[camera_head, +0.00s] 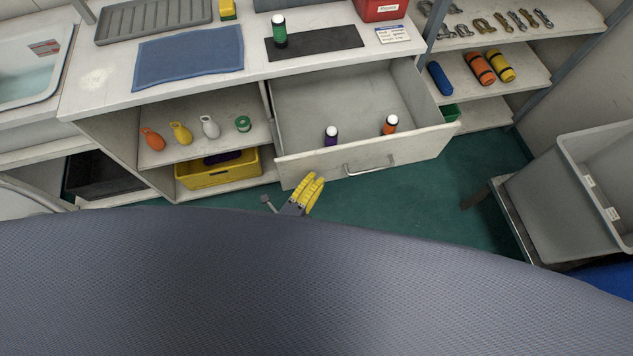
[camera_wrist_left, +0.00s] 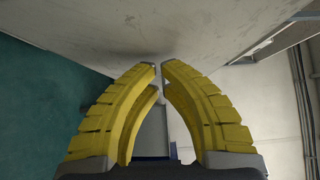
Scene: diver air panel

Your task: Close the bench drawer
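The bench drawer (camera_head: 340,90) is pulled out from under the white bench, its inside showing. Its front panel (camera_head: 425,146) carries a metal bar handle (camera_head: 368,168). A purple-and-white bottle (camera_head: 331,136) and an orange-and-white bottle (camera_head: 390,125) stand inside near the front. My left gripper (camera_head: 316,180), with yellow finger pads, is at the drawer front, left of the handle. In the left wrist view its fingertips (camera_wrist_left: 160,65) nearly meet with nothing between them, close to a pale surface (camera_wrist_left: 200,30) that looks like the drawer front. Contact cannot be told. My right gripper is not in view.
The bench top holds a blue mat (camera_head: 190,57), a dark mat (camera_head: 315,42) and a green bottle (camera_head: 279,32). An open shelf with a yellow bin (camera_head: 218,172) is left of the drawer. A grey tub (camera_head: 560,190) stands at right. Green floor before the drawer is clear.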

